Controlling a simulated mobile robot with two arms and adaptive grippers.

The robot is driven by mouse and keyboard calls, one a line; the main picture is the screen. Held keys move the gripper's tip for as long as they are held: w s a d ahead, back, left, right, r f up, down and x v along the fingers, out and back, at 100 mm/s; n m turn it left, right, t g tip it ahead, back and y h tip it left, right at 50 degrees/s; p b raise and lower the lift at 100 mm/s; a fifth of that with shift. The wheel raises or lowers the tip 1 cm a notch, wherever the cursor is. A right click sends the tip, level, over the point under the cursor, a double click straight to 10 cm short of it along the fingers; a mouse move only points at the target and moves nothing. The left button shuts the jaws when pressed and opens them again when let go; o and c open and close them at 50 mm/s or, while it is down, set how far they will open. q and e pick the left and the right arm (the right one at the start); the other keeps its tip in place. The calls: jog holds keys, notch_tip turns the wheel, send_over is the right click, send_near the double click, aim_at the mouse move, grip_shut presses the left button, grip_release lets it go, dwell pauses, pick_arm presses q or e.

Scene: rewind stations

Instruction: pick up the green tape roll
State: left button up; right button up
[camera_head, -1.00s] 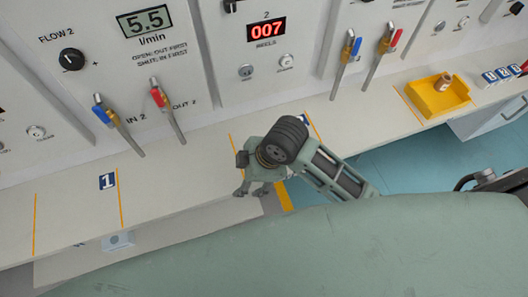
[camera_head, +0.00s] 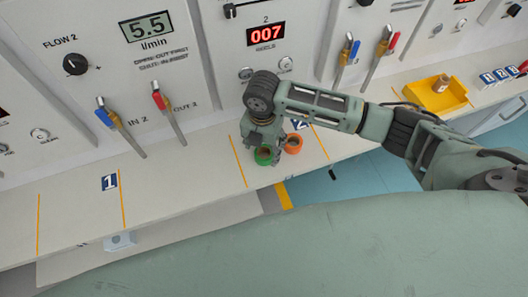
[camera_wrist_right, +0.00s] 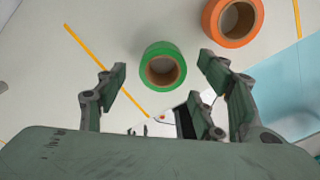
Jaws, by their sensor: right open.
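The green tape roll (camera_head: 263,156) lies on the white counter beside the orange tape roll. In the right wrist view the green tape roll (camera_wrist_right: 162,66) shows its brown core, ahead of and between the fingers. My right gripper (camera_head: 258,146) is over the green roll in the head view and hides part of it. In the right wrist view my right gripper (camera_wrist_right: 165,85) has its fingers spread wide and holds nothing. I cannot tell whether a finger touches the roll. My left gripper is not in view.
The orange tape roll (camera_head: 293,143) stands close on the right, and also shows in the right wrist view (camera_wrist_right: 232,20). The panel with valve levers rises behind the counter (camera_head: 185,172). A yellow tray (camera_head: 436,96) sits farther right. The counter left of the gripper is clear.

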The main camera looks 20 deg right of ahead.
aim_at(263, 152)
jog(key=shift+f+p, duration=0.3)
jog(key=shift+f, duration=1.45)
jog(key=c, duration=1.2)
